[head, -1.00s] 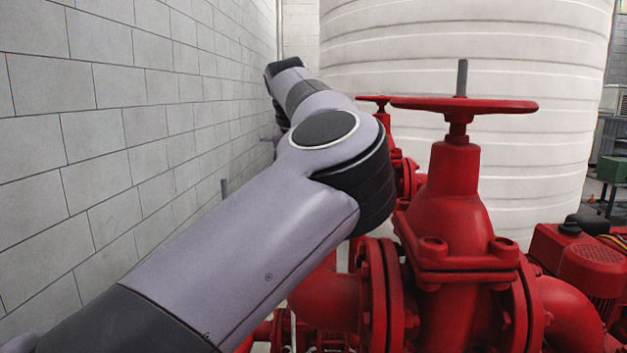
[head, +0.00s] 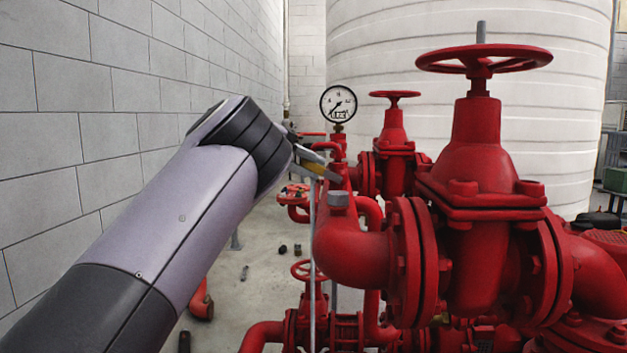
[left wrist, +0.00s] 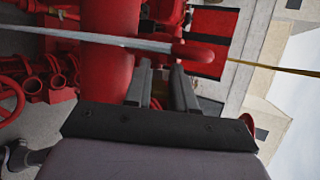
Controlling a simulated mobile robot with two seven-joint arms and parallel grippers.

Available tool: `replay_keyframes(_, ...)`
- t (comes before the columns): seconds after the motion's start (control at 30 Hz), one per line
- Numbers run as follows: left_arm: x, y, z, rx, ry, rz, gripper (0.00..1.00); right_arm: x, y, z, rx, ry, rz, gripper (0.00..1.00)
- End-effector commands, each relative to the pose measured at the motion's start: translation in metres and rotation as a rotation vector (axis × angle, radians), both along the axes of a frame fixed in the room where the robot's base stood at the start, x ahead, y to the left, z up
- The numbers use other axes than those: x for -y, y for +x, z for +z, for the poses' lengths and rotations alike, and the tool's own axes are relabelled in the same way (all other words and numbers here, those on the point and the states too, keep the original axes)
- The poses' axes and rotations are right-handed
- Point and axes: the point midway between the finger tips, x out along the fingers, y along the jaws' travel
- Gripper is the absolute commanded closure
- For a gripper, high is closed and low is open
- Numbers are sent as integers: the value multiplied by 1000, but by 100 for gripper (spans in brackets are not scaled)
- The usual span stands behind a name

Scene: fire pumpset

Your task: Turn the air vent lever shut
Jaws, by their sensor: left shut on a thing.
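My left arm comes in from the left in the head view, and its gripper (head: 324,172) is at the red pipework below the pressure gauge. A small yellow piece (head: 312,167) shows right at the gripper; it looks like the air vent lever, partly hidden by my wrist. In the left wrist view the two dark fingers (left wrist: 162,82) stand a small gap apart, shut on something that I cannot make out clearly. A grey rod with a rounded red end (left wrist: 192,52) crosses just beyond the fingertips. How far the lever is turned cannot be told. My right gripper is not in view.
A round pressure gauge (head: 338,103) stands just above the gripper. A large red valve with a handwheel (head: 484,60) and a smaller one (head: 395,95) stand to the right. A block wall (head: 90,110) is on the left. Open floor (head: 250,255) lies between wall and pipes.

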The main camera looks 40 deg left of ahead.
Motion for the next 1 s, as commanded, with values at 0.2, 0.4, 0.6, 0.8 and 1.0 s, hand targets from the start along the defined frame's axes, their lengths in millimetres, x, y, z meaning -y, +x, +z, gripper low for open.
replay_keyframes(0.2, -5, -4, -23, 120, -151, 2, 100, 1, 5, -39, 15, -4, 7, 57)
replay_keyframes(0.4, -6, -5, -30, 208, -255, 1, 100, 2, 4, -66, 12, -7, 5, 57)
replay_keyframes(0.6, -6, -5, -34, 266, -324, 1, 100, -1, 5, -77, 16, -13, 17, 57)
replay_keyframes(0.8, -6, -5, -35, 294, -357, 1, 100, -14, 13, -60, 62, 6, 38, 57)
replay_keyframes(1.0, -6, -5, -34, 300, -366, 1, 100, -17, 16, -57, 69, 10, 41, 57)
